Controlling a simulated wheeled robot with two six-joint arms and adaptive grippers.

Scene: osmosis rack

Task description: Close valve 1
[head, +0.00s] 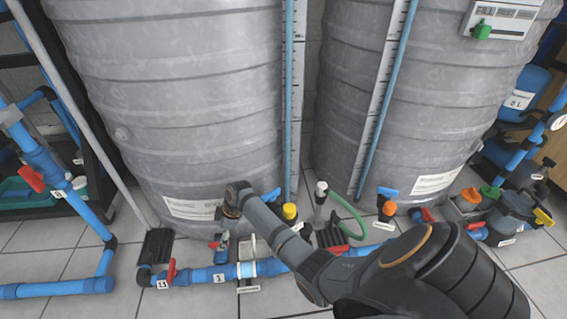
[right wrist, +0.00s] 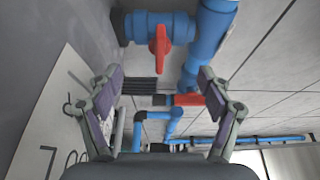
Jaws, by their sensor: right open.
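The tag reading 1 (head: 219,278) sits on the blue floor pipe in front of the left grey tank. In the right wrist view a red valve handle (right wrist: 160,45) stands on a blue valve body beside the tank wall; I take it for valve 1, though its number does not show there. My right gripper (right wrist: 160,78) is open and empty. Its fingers spread to either side, with the red handle ahead between them and apart from both. In the head view the right gripper (head: 236,246) reaches down by the left tank's base and partly hides this valve. My left gripper is not seen.
Another red handle (head: 171,272) stands on the pipe by the tag 11, left of my gripper. A yellow-capped fitting (head: 290,212) and a green hose (head: 348,216) are to the right. The left tank (head: 180,100) closes off the space behind.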

